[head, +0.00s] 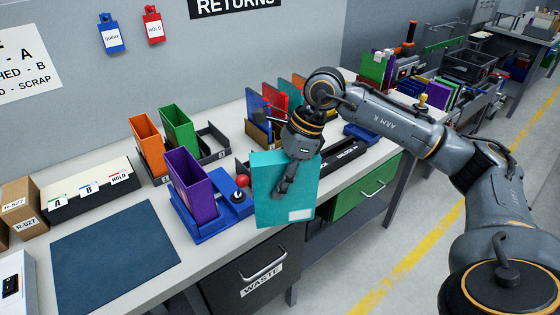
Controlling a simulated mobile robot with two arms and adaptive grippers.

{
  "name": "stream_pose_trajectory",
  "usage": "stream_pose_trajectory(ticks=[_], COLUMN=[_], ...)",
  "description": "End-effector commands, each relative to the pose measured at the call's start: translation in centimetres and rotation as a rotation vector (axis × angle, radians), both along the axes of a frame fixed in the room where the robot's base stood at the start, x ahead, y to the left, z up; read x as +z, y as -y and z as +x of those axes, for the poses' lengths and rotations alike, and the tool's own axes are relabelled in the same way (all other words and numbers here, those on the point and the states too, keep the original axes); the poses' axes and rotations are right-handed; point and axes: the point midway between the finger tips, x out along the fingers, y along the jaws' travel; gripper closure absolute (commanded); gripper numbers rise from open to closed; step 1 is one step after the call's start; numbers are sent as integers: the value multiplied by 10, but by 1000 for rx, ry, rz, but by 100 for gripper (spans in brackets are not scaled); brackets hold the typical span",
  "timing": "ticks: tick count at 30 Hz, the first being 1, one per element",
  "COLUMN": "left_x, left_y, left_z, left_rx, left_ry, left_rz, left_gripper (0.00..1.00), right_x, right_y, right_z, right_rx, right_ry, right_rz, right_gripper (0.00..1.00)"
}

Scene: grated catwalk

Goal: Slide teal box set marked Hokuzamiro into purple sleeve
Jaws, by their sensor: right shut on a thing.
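My right gripper (288,178) is shut on the teal box set (272,205) and holds it upright at the front edge of the bench. The box set has a pale label at its lower right; no lettering on it can be read. The purple sleeve (190,186) stands upright, open end up, in a blue fixture (215,222) to the left of the teal box set. The box set is apart from the sleeve. My left gripper is not in view.
An orange sleeve (149,146) and a green sleeve (178,130) stand behind the purple one. A red-knobbed lever (241,181) rises from the fixture between sleeve and box set. A dark blue mat (115,255) lies clear at left. A waste drawer (262,270) is below.

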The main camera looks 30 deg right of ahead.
Motion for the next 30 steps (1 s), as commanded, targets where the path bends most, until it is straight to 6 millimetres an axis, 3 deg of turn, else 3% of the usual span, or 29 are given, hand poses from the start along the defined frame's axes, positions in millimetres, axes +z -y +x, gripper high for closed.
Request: stream_pose_trajectory(ticks=[12, 18, 25, 30], left_x=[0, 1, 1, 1], left_y=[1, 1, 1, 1], left_z=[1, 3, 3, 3], left_rx=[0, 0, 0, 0], left_ry=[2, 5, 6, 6], left_rz=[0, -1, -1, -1], left_gripper=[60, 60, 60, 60], right_x=[-38, -53, -66, -64], right_y=[-52, -72, -86, -85], right_z=[-58, -83, -102, -100], right_rx=[1125, 1599, 1965, 1958], right_ry=[1, 3, 3, 5], right_rz=[5, 3, 0, -4], right_gripper=[100, 100, 100, 100])
